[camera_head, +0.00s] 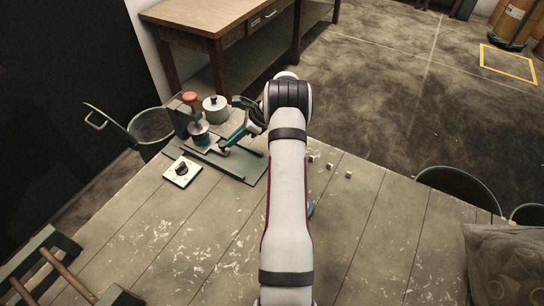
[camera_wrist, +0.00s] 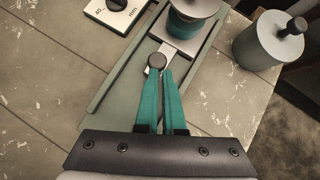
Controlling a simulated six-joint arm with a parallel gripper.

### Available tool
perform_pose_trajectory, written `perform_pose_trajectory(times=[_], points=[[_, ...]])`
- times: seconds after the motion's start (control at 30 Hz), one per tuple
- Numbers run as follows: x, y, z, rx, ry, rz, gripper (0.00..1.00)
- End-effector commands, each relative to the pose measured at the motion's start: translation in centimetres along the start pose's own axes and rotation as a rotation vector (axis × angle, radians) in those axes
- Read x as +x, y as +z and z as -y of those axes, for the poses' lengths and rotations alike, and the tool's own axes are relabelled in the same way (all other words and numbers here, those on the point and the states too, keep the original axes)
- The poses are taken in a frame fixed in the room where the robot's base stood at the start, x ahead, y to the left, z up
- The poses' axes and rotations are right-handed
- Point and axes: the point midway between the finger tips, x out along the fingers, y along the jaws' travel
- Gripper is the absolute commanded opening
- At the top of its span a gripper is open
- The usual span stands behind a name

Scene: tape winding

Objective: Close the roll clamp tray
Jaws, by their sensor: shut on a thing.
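The tape winding device with its green base (camera_head: 246,172) stands at the table's far left corner. In the wrist view a light metal tray plate (camera_wrist: 178,46) lies in the green channel (camera_wrist: 124,84), with a teal and grey roll (camera_wrist: 192,20) on it. A dark round knob (camera_wrist: 157,61) sits at the tray's near end. My gripper (camera_wrist: 163,72) has teal fingers closed together at this knob; the fingertips partly cover what they hold. In the head view my gripper (camera_head: 226,146) reaches the device from the right, and the roll (camera_head: 200,132) stands just beyond it.
A dial plate (camera_head: 182,171) lies left of the device. A lidded grey pot (camera_head: 215,108) stands behind it, near the red knob (camera_head: 190,97). Small cubes (camera_head: 330,167) lie to the right. The table's front (camera_head: 190,240) is mostly clear.

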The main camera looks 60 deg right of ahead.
Motion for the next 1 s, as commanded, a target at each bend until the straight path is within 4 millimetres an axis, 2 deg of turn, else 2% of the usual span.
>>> perform_pose_trajectory(times=[0.13, 0.27, 0.37, 0.5, 0.6, 0.7, 0.93, 0.97, 1.0], points=[[0.3, 0.4, -0.2, 0.002, 0.009, 0.009, 0.0], [-1.2, -0.9, -0.1, 0.003, 0.003, 0.007, 0.0], [-3.7, -2.6, 0.1, 0.002, -0.002, 0.004, 0.0], [-8.2, -2.5, 0.1, 0.001, -0.003, 0.002, 0.0], [-10.6, -2.6, 0.1, 0.0, -0.002, 0.001, 0.0], [-12.2, -2.7, 0.1, -0.001, -0.001, 0.001, 0.0], [-13.1, -2.3, -0.1, -0.008, 0.004, -0.001, 0.0], [-13.0, -1.8, -0.3, -0.023, 0.01, -0.006, 0.0], [-12.7, -0.3, -1.0, -0.063, 0.029, -0.016, 0.0]])
